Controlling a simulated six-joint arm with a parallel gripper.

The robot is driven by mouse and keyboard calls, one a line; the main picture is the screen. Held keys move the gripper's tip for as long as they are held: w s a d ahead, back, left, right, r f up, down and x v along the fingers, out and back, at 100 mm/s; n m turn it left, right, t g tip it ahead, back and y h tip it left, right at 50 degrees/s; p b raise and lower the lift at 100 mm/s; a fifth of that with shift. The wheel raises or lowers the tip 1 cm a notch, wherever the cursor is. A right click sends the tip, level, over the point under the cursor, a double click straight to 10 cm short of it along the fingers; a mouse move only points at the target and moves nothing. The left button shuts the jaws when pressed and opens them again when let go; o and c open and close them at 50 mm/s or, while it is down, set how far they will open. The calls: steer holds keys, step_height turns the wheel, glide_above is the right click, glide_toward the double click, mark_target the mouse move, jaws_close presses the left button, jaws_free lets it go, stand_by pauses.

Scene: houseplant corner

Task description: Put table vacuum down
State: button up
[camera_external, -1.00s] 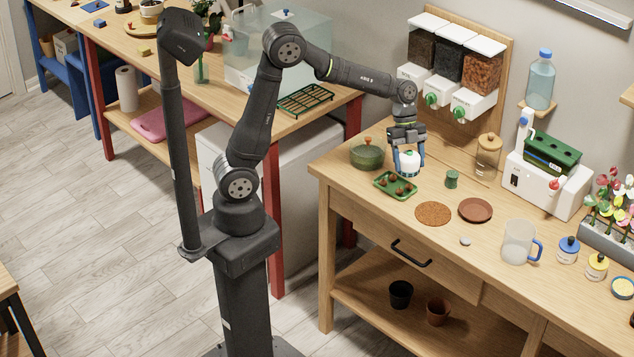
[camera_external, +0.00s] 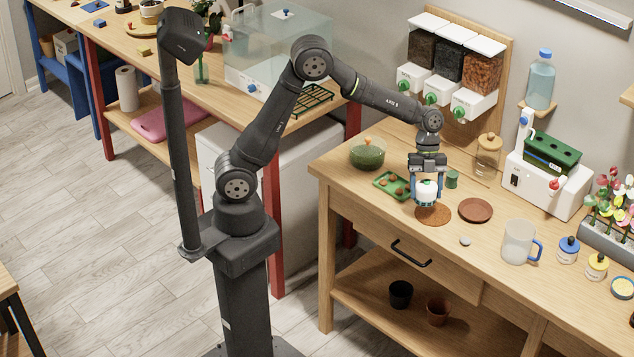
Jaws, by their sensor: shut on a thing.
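The table vacuum (camera_external: 426,194) is a small white round body with a teal top. My gripper (camera_external: 427,189) points down and is shut on it, with blue fingers on both sides. The vacuum is at the back part of a round brown mat (camera_external: 434,217) on the wooden bench. I cannot tell whether it touches the mat or hangs just above it.
A green tray (camera_external: 388,186) with brown balls lies left of the vacuum, and a green bowl (camera_external: 367,155) stands behind it. A small green cup (camera_external: 452,179) and a brown saucer (camera_external: 475,210) are close on the right. A frosted mug (camera_external: 518,242) stands further right. The bench (camera_external: 385,228) is clear in front.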

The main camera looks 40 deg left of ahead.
mark_target(429, 188)
steer(key=w+f, duration=0.1)
steer(key=w+a, duration=0.1)
steer(key=shift+w+f, duration=0.4)
steer(key=shift+f, duration=1.95)
steer(key=shift+f, duration=0.1)
steer(key=o, duration=1.1)
steer(key=shift+f, duration=0.1)
steer(key=v, duration=1.2)
steer(key=shift+r, duration=0.2)
steer(key=shift+f, duration=0.1)
